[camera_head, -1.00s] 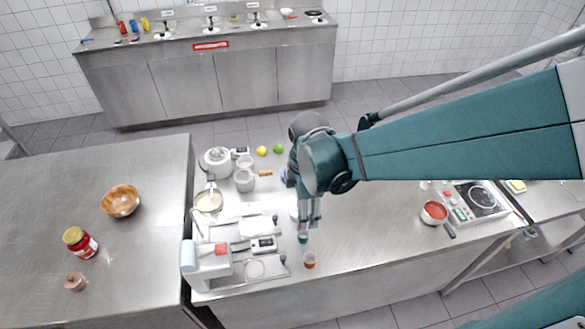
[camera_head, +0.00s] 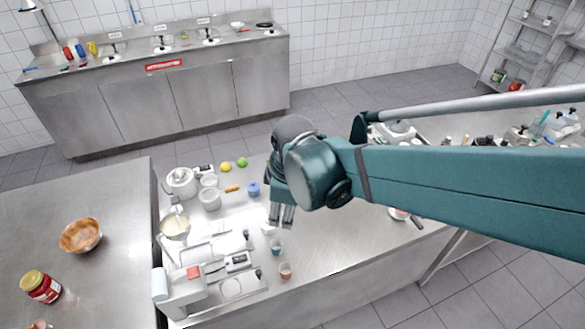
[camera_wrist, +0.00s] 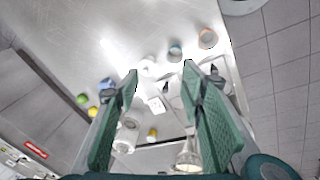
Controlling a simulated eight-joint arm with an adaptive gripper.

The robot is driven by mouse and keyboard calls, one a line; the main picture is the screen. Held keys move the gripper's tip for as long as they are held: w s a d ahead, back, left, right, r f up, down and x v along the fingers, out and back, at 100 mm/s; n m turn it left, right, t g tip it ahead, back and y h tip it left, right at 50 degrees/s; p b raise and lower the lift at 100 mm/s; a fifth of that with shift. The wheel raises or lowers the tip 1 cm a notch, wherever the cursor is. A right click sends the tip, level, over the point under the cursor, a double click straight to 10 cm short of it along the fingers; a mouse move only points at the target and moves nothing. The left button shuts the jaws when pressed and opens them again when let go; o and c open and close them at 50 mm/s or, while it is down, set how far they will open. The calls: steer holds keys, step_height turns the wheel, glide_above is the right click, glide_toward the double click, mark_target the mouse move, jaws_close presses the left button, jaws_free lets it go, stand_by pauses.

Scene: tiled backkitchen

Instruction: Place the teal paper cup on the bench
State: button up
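The teal paper cup (camera_head: 277,247) stands upright on the steel bench (camera_head: 335,240), near its front edge. It also shows in the wrist view (camera_wrist: 175,50), beyond my fingertips. My gripper (camera_head: 281,219) is above and a little behind the cup in the head view, apart from it. In the wrist view my gripper's two green fingers (camera_wrist: 160,70) are spread with nothing held between them. An orange-brown cup (camera_head: 285,270) stands close to the teal cup, nearer the front edge. It also shows in the wrist view (camera_wrist: 207,38).
A white cup (camera_head: 267,229) stands beside my fingers. A white slicer-like machine (camera_head: 185,290) and scale (camera_head: 237,261) are left of the cups. A blue pot (camera_head: 253,188), yellow fruit (camera_head: 226,166) and green fruit (camera_head: 242,162) lie farther back.

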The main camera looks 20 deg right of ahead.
steer(key=s+d+r+m+t, duration=0.4)
steer(key=r+m, duration=0.5)
steer(key=m, duration=0.2)
steer(key=shift+d+r+m+t, duration=0.3)
steer(key=shift+d+m+t, duration=0.1)
